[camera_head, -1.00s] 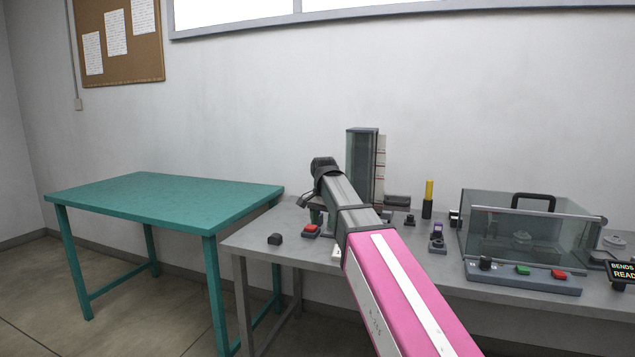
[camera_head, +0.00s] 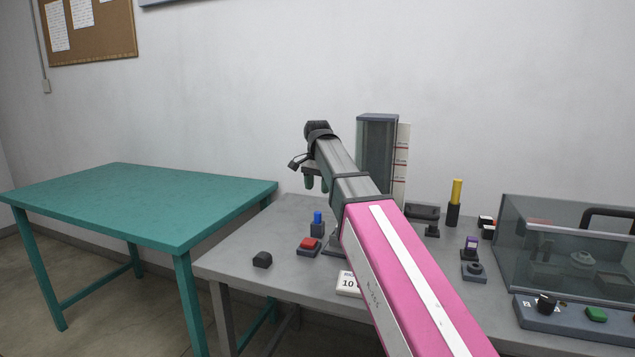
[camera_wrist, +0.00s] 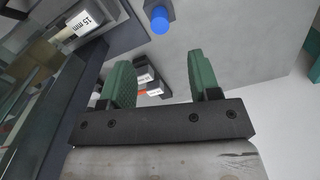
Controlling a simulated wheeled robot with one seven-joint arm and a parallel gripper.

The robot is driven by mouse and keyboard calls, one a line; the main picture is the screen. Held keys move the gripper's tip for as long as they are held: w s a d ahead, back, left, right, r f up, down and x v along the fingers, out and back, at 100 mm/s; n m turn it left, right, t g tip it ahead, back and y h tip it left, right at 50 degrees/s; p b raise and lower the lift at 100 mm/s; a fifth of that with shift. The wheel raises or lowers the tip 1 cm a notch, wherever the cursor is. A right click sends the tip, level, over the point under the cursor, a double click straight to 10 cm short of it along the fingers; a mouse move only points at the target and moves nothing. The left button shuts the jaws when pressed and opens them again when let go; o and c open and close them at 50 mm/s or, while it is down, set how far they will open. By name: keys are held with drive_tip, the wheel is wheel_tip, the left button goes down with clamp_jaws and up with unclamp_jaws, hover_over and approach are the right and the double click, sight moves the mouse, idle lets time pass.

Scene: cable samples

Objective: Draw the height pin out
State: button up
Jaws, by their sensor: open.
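My gripper (camera_head: 316,183) is above the bench near the clear tower (camera_head: 376,155). In the wrist view, the green fingers of my gripper (camera_wrist: 160,75) are spread apart with nothing between them.
A red button box (camera_head: 309,245) and a black block (camera_head: 262,259) sit near the bench's left end. A "15 mm" label (camera_wrist: 84,22) shows in the wrist view. A clear-walled case (camera_head: 565,250) stands right. The teal table (camera_head: 140,200) is bare.

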sight(318, 212)
wheel_tip(318, 212, down, 11)
drive_tip(key=shift+r, duration=0.2)
idle(0.3)
clamp_jaws()
drive_tip(key=shift+r, duration=0.8)
idle(0.7)
drive_tip(key=shift+r, duration=2.85)
